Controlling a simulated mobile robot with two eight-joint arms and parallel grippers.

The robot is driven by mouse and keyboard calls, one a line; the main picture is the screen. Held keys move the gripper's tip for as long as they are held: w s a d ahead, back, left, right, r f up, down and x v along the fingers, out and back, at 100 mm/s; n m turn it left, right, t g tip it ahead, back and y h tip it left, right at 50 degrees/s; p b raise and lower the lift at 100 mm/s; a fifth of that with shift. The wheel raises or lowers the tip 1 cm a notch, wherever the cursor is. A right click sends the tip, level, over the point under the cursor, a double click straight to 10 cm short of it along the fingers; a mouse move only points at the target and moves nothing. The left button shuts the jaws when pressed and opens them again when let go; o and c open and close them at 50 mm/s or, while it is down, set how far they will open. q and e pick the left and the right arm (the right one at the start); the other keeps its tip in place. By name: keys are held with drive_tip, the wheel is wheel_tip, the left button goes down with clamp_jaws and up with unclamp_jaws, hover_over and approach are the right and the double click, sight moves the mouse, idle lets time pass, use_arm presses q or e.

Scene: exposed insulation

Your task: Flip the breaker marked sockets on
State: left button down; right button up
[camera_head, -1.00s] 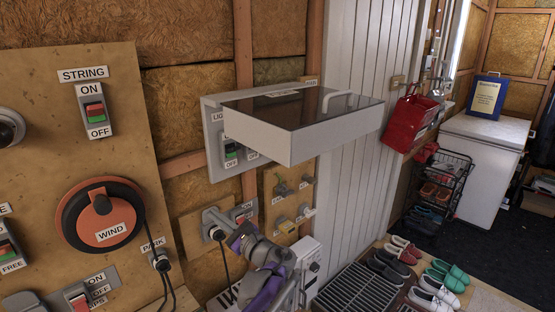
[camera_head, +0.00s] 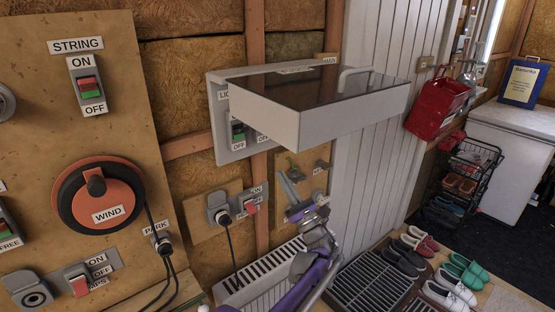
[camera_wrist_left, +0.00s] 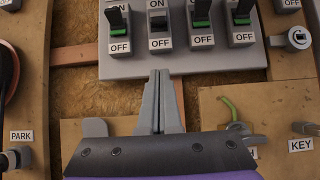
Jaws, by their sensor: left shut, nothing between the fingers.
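The breaker panel (camera_head: 218,110) is on the wall at upper middle, with its glass-topped cover (camera_head: 335,108) standing out over it. The cover hides most of the switches in the head view; one breaker (camera_head: 238,133) with a green part shows under it. In the left wrist view the panel (camera_wrist_left: 185,62) carries several breakers; three show green, and the second from left (camera_wrist_left: 158,24) shows no green. Their name labels are out of frame, so I cannot tell which is sockets. My left gripper (camera_head: 284,176) is below the panel, shut and empty; its fingertips (camera_wrist_left: 160,76) point up toward that second breaker.
Below the panel are a socket with a plug (camera_head: 220,208), a red-topped switch (camera_head: 250,204) and a key board with hooks (camera_head: 322,165). A white radiator (camera_head: 262,276) stands under them. The cover overhangs the space before the breakers.

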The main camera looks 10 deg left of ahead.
use_arm(q)
drive_tip(key=w+a+r+p, duration=0.1)
drive_tip(key=a+r, duration=0.1)
drive_tip(key=r, duration=0.2)
drive_tip(key=w+a+r, duration=0.2)
drive_tip(key=r, duration=0.3)
drive_tip(key=shift+w+a+r+p, duration=0.2)
drive_tip(key=shift+w+a+p, duration=0.1)
drive_tip(key=shift+p, duration=0.05)
use_arm(e)
drive_tip(key=shift+w+r, duration=0.15)
drive_tip(key=shift+r, duration=0.8)
